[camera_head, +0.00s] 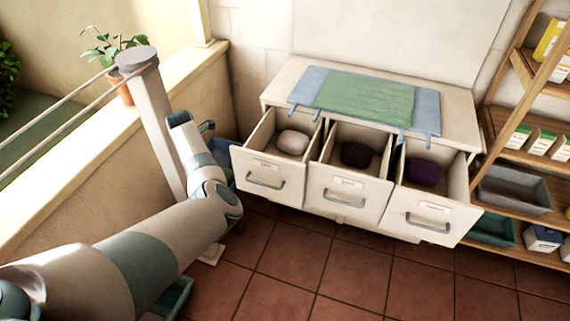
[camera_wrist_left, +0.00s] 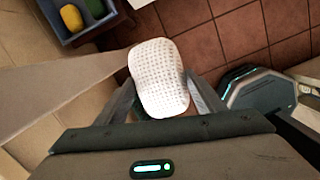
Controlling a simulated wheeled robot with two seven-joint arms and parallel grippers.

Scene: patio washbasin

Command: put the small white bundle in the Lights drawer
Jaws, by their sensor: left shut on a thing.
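My left gripper (camera_wrist_left: 160,92) is shut on a small white bundle (camera_wrist_left: 158,72), a rounded, dimpled pad that sticks out beyond the fingers. In the head view my left arm comes in from the lower left and ends left of the cabinet; the held bundle cannot be made out there. Three drawers stand open side by side. The left drawer (camera_head: 258,178) holds a whitish bundle (camera_head: 293,142), the middle drawer (camera_head: 345,196) a dark bundle (camera_head: 356,154), and the right drawer (camera_head: 428,216) a purple bundle (camera_head: 422,172). Their labels are too small to read. My right gripper is out of view.
A green and blue cloth (camera_head: 365,98) lies on the cabinet top. A wooden shelf (camera_head: 545,160) with boxes stands at the right. A post and low wall with a potted plant (camera_head: 118,52) are at the left. A blue-grey crate (camera_wrist_left: 88,32) holds yellow and green things.

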